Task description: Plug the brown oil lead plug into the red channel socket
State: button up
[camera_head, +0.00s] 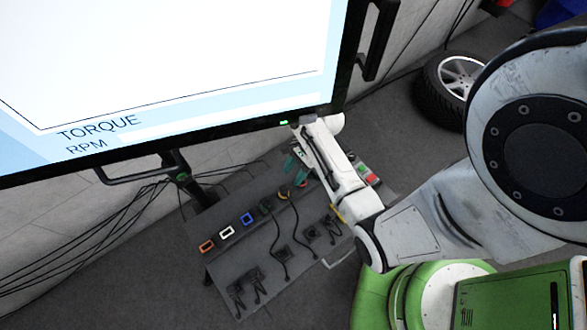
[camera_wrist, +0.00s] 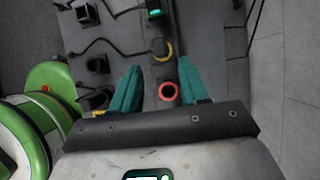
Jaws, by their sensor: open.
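My gripper (camera_head: 296,172) is over the far right part of the grey panel in the head view, partly hidden by my arm. In the wrist view my gripper (camera_wrist: 159,65) has its two green fingers spread, with no plug held between them. The red socket (camera_wrist: 168,92) shows as a red ring with a dark centre between the fingers, nearer the right one. I cannot tell which plug is brown.
A yellow-ringed socket (camera_wrist: 163,50) and a green socket (camera_wrist: 154,8) have black leads at them. Blue (camera_head: 248,218), white (camera_head: 227,232) and orange (camera_head: 207,246) sockets continue the row. A large screen (camera_head: 170,70) overhangs the panel's back.

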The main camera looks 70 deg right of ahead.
aim_at(286, 186)
jog(key=b+x, duration=0.3)
jog(key=x, duration=0.1)
jog(key=shift+b+x, duration=0.35)
jog(key=shift+x, duration=1.35)
jog(key=shift+c, duration=0.2)
grip_shut()
jog(key=shift+r, duration=0.2)
jog(key=shift+r+p, duration=1.95)
jog(key=shift+p, duration=0.7)
